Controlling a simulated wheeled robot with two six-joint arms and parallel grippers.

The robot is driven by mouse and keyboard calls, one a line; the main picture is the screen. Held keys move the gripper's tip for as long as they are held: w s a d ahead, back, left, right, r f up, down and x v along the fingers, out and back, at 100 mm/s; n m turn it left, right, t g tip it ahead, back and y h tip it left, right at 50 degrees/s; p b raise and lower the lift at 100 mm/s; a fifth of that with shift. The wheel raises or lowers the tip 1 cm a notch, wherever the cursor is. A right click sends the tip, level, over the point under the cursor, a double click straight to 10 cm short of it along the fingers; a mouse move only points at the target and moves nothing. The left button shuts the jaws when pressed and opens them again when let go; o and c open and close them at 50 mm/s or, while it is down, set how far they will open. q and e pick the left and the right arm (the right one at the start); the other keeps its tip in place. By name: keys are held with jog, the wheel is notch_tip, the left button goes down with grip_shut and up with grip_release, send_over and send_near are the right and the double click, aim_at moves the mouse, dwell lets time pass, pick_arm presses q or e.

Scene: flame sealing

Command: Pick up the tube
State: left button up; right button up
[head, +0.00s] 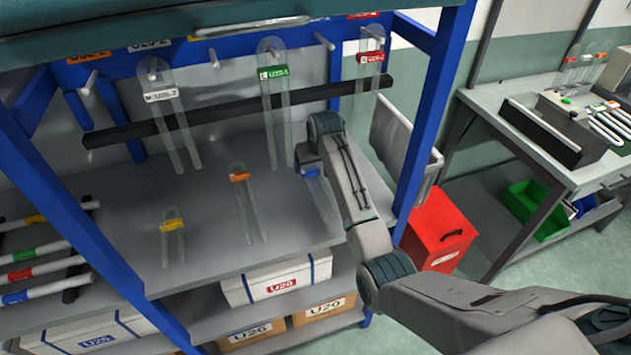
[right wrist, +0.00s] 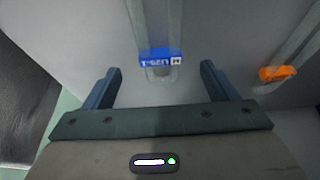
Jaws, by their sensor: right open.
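Several clear U-shaped tubes with coloured labels are in the head view. The blue-labelled tube (head: 322,190) is on the grey shelf, partly hidden by my right arm. My right gripper (head: 308,158) is beside its upper end. In the right wrist view the open fingers (right wrist: 158,86) stand either side of the bend of the blue-labelled tube (right wrist: 160,58), with gaps on both sides. An orange-labelled tube (head: 240,178) and a yellow-labelled tube (head: 172,225) are farther left. The orange one also shows in the right wrist view (right wrist: 277,74). My left gripper is out of view.
White-labelled (head: 160,96), green-labelled (head: 272,73) and red-labelled (head: 370,57) tubes hang from pegs in front of a black bar (head: 220,116). A blue post (head: 427,115) bounds the rack at right. A red bin (head: 440,232) stands beyond it.

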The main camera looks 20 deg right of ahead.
aim_at(311, 171)
jog(key=shift+w+r, duration=0.15)
jog(key=shift+w, duration=0.3)
jog(key=p+x, duration=0.1)
jog(key=x, duration=0.4)
jog(key=shift+s, duration=0.1)
jog(key=shift+c, duration=0.2)
jog(key=c, duration=1.1)
